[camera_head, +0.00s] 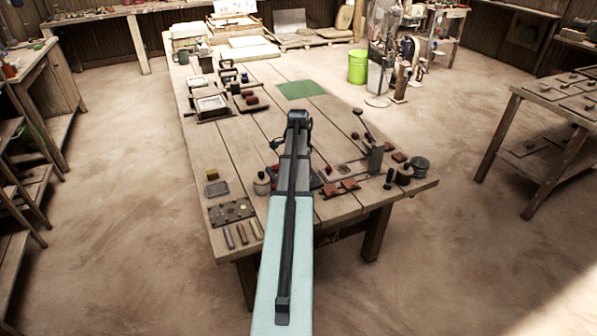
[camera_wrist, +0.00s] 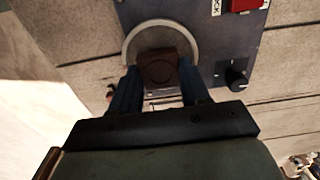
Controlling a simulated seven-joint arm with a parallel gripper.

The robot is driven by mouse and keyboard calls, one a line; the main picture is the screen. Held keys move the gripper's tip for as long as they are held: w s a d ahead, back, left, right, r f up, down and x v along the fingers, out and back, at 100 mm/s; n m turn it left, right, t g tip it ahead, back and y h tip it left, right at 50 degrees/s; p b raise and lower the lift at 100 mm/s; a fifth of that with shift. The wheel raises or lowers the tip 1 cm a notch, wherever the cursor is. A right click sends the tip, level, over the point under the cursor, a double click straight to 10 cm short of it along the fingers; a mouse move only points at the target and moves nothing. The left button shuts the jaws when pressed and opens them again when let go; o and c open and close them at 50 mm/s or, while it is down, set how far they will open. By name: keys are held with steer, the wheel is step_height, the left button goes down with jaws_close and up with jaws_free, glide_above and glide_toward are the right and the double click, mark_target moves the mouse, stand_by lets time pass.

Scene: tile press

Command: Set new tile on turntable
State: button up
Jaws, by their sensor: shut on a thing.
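My gripper (camera_wrist: 158,80) is in the wrist view, its two dark blue fingers on either side of a square brown tile (camera_wrist: 160,66) with a round mark on top. It is shut on this tile. The tile is over or on a dark plate (camera_wrist: 204,48), inside a pale grey curved rim (camera_wrist: 130,44) that arcs around its far side. This looks like the turntable; I cannot tell whether the tile touches it. In the head view my arm hides the plate, the tile and my fingertips.
The plate carries a black knob (camera_wrist: 237,75) and a red part (camera_wrist: 243,4). In the head view, reddish-brown tiles (camera_head: 330,190) and small tools lie right of my arm. A dark board (camera_head: 231,212) lies to the left.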

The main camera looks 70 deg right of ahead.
steer(key=shift+f, duration=0.8)
steer(key=shift+f, duration=0.1)
steer(key=o, duration=1)
steer(key=shift+o, duration=0.2)
step_height(320, 180, up, 12)
